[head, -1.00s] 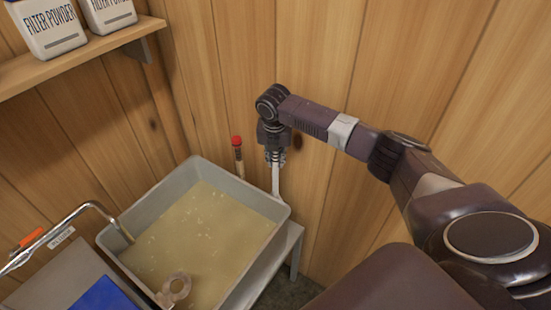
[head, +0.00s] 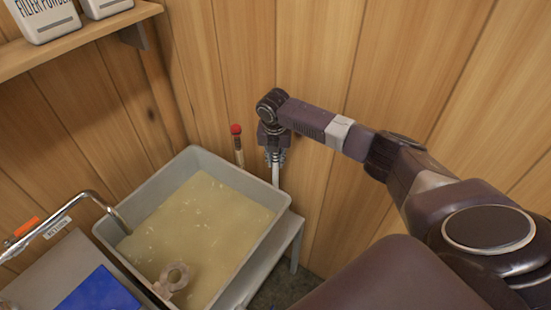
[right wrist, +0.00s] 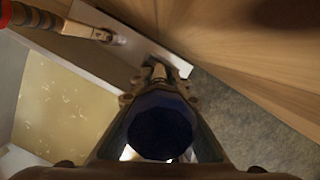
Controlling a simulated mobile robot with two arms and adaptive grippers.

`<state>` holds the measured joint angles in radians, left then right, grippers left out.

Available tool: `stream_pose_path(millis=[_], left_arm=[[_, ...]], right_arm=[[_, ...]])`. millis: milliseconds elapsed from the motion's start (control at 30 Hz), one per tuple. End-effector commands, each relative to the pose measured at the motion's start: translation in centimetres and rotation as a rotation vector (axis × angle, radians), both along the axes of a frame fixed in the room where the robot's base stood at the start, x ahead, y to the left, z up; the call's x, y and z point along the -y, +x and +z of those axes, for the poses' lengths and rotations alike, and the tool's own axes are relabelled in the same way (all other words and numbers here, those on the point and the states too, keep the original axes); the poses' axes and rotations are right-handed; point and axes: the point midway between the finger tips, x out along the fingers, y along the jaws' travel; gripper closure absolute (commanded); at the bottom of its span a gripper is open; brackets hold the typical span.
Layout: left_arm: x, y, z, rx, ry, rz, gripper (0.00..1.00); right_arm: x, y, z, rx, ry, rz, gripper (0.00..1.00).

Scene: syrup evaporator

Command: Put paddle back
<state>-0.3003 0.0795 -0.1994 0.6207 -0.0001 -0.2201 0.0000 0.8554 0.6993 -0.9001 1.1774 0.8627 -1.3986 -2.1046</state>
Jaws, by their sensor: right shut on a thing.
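My right gripper (head: 275,158) points down beside the wooden wall, just past the pan's far right corner. It is shut on a paddle, whose pale shaft (head: 276,175) shows below the fingers in the head view. In the right wrist view, a dark blue rounded end (right wrist: 160,130) sits between the finger links, and the fingertips (right wrist: 158,72) close beyond it, over a pale plate (right wrist: 125,45). The paddle's lower end is hidden. My left gripper is out of view.
A red-topped tool (head: 238,145) stands left of the gripper, behind the grey pan (head: 190,160) of yellowish liquid. A shelf (head: 75,40) with white containers is upper left. Wooden walls close the corner.

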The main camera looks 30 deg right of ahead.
Motion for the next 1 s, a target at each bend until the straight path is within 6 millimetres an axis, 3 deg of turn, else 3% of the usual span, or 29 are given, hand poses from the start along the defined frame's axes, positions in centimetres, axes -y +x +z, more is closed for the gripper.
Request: stream_pose_path(millis=[333, 367, 500, 733, 933, 1000], left_arm=[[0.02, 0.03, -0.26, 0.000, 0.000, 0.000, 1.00], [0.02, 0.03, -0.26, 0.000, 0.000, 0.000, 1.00], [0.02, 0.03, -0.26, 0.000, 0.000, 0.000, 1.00], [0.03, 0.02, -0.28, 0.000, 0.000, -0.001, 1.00], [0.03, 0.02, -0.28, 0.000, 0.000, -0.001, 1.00], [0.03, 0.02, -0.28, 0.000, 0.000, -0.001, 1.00]], right_arm=[[0.02, 0.03, -0.49, 0.001, -0.001, 0.000, 1.00], [0.02, 0.03, -0.49, 0.001, -0.001, 0.000, 0.81], [0.01, 0.02, -0.49, 0.001, -0.001, 0.000, 0.65], [0.01, -0.04, -0.59, -0.001, 0.000, 0.000, 0.63], [0.01, -0.05, -0.58, -0.001, 0.000, 0.000, 0.41], [0.01, -0.03, -0.57, -0.001, 0.000, 0.000, 0.41]])
